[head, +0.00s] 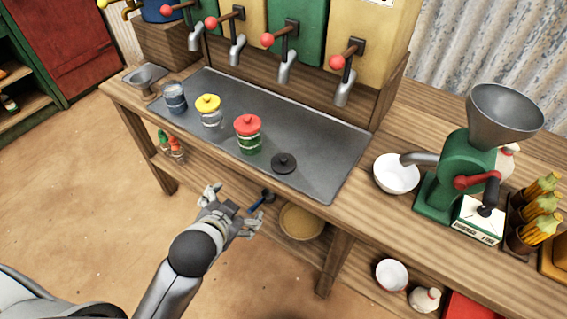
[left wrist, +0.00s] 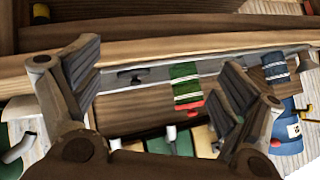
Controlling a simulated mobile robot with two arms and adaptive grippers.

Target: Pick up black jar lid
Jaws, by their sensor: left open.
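The black jar lid (head: 284,163) lies flat, knob up, near the front right of the grey metal tray (head: 325,150) on the wooden counter. In the left wrist view it is a small dark shape (left wrist: 130,76) between my fingers' lines of sight. My left gripper (head: 236,209) is open and empty, in front of the counter edge and to the lower left of the lid, apart from it. Its two fingers also show in the left wrist view (left wrist: 162,75). My right gripper is in neither view.
Left of the lid stand a green jar with a red lid (head: 248,135), a jar with a yellow lid (head: 209,112) and a blue-grey jar (head: 175,98). Taps (head: 343,88) overhang the tray's back. A white bowl (head: 396,174) and green grinder (head: 450,175) stand right.

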